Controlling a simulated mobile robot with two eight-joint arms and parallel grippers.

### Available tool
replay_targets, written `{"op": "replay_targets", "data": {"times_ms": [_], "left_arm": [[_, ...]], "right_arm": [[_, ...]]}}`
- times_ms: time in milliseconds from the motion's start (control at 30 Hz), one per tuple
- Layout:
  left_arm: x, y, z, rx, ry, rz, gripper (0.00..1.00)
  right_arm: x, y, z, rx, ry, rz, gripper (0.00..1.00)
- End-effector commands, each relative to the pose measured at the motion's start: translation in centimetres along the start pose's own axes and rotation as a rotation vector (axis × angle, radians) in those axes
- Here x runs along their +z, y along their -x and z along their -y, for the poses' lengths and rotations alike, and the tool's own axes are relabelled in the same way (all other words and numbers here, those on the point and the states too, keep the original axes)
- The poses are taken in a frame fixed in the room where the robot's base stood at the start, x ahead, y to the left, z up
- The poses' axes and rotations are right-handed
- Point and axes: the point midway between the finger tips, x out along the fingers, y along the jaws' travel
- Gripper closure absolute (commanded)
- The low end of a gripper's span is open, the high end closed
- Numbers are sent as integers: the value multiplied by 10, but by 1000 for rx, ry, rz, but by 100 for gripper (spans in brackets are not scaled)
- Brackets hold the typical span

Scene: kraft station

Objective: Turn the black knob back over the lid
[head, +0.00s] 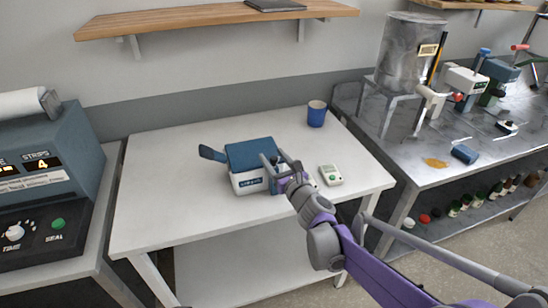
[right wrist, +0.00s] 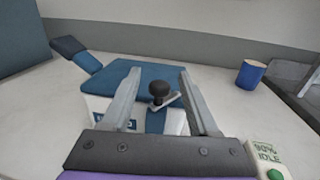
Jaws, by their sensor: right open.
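The box-like device (head: 247,182) stands on the white table, with a white body and a blue lid (head: 250,154). The lid also shows in the right wrist view (right wrist: 135,74). The black knob (right wrist: 158,92) sits on a short grey arm at the device's near right side, beside the lid's edge in the picture. My right gripper (head: 276,160) is at the device's right side; in the right wrist view its two fingers (right wrist: 158,100) are open, one on each side of the knob, with gaps on both sides. My left gripper is not in view.
A blue cup (head: 316,114) stands at the table's back right. A small white unit with a green button (head: 330,175) lies right of my gripper. A blue handle (head: 212,154) sticks out left of the device. The table's left part is clear.

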Motion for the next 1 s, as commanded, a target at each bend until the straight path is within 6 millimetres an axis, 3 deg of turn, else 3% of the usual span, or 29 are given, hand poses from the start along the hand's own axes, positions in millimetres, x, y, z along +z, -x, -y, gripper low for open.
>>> {"op": "replay_targets", "data": {"times_ms": [267, 600, 1000], "left_arm": [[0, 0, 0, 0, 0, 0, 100], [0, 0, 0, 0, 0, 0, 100], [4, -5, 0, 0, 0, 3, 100]], "right_arm": [[0, -1, 0, 0, 0, 0, 40], [0, -1, 0, 0, 0, 0, 100], [-2, -1, 1, 29, 0, -1, 100]]}}
